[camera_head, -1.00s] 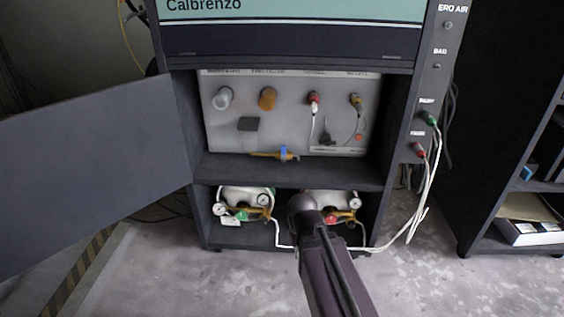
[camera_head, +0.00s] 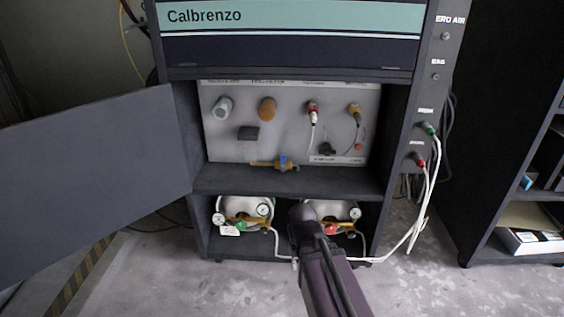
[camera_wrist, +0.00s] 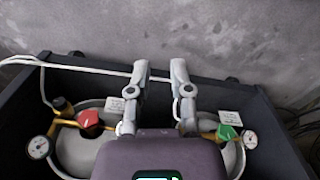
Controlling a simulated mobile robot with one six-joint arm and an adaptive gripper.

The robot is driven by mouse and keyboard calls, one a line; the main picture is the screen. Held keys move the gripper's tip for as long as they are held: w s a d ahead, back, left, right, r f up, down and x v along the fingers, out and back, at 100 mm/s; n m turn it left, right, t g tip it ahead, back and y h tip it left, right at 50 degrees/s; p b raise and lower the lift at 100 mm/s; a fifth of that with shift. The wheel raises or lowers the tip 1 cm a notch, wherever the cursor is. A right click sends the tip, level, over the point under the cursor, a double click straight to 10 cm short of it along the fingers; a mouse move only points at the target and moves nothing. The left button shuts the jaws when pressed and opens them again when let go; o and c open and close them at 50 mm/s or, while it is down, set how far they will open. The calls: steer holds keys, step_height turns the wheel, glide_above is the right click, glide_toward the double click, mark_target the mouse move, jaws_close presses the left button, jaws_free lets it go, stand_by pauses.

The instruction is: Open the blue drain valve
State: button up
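The blue valve handle (camera_head: 283,161) sits on a horizontal brass pipe fitting (camera_head: 262,164) at the lower front of the grey panel in the open cabinet. It is not visible in the wrist view. My gripper shows in the wrist view (camera_wrist: 158,72) with its two fingers apart and nothing between them. In the head view my arm (camera_head: 318,250) is in front of the lower compartment, below and to the right of the valve, and its wrist hides most of the gripper. My gripper is apart from the blue handle.
The lower compartment holds two tanks with gauges, a green knob (camera_head: 241,226) and a red knob (camera_head: 331,229). The cabinet door (camera_head: 95,180) stands open at left. White hoses (camera_head: 425,205) hang at right. The shelf (camera_head: 225,178) below the panel is clear.

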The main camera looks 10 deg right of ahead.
steer(key=shift+o, duration=0.9)
steer(key=shift+r, duration=0.3)
step_height(320, 180, up, 21)
steer(key=p, duration=2.1)
steer(key=shift+r+p, duration=0.2)
steer(key=shift+p, duration=0.2)
steer(key=shift+a, duration=0.1)
